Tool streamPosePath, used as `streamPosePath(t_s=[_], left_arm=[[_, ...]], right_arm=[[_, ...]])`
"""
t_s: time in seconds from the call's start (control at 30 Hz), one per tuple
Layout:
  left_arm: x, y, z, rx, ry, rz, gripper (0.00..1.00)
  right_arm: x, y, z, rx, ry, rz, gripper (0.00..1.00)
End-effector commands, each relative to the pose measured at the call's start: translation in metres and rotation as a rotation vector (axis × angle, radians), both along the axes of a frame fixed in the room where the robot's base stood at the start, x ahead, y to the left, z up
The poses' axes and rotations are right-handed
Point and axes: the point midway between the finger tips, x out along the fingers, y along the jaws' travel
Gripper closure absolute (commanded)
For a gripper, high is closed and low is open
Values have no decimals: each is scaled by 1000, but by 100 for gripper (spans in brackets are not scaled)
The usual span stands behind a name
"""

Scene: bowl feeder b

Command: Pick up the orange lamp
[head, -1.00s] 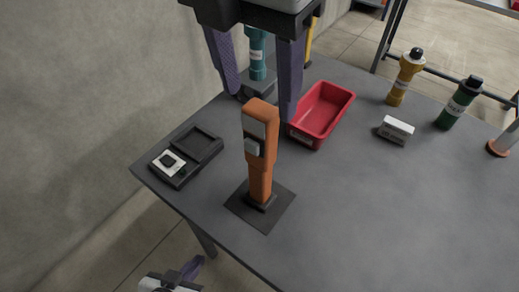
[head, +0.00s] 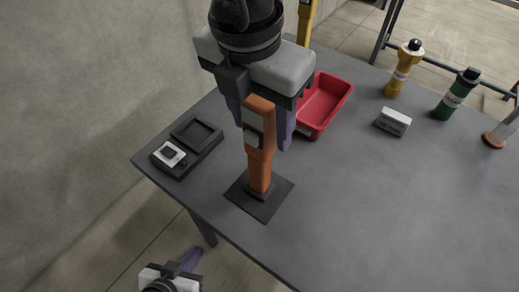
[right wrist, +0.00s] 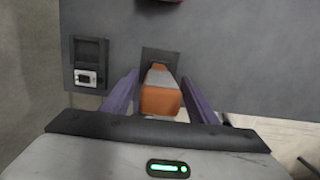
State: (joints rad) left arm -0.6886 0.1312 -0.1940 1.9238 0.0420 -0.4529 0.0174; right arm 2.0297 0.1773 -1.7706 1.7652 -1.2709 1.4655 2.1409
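The orange lamp (head: 260,165) stands upright on a dark square base plate (head: 245,200) near the table's front left edge. In the right wrist view the lamp (right wrist: 158,102) shows end-on between the fingers. My right gripper (head: 262,132) is over the lamp's upper part, one purple finger on each side. It is open, with gaps between the fingers and the lamp in the right wrist view. My left gripper (head: 188,261) is low at the bottom left, beyond the table edge and partly cut off; its opening is unclear.
A black tray device (head: 187,148) lies left of the lamp. A red bin (head: 322,103) is behind it to the right. A white box (head: 393,122), a yellow bottle (head: 402,70) and a green bottle (head: 456,95) stand farther right. The table (head: 370,210) right of the lamp is clear.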

Motion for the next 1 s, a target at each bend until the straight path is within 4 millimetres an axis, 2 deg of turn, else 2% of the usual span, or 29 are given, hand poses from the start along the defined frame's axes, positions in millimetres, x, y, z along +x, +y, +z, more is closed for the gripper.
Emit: streamPosePath(t_s=[0.03, 0.3, 0.57, 0.67, 0.77, 1.0], left_arm=[[0, 0, 0, 0, 0, 0, 100], [3, -1, 3, -1, -7, -1, 100], [6, -2, 7, -3, -16, -3, 100], [6, -3, 6, -3, -16, -4, 100], [5, -3, 4, -4, -15, -5, 100], [5, -4, 0, -2, -11, -8, 100]], right_arm=[[0, 0, 0, 0, 0, 0, 56], [0, 0, 1, -1, -1, 0, 100], [0, 0, 2, 1, -2, 0, 100], [1, 1, 8, 2, -4, 0, 100], [1, 1, 23, 3, -5, 0, 100], [1, 1, 72, 2, -4, -1, 100]])
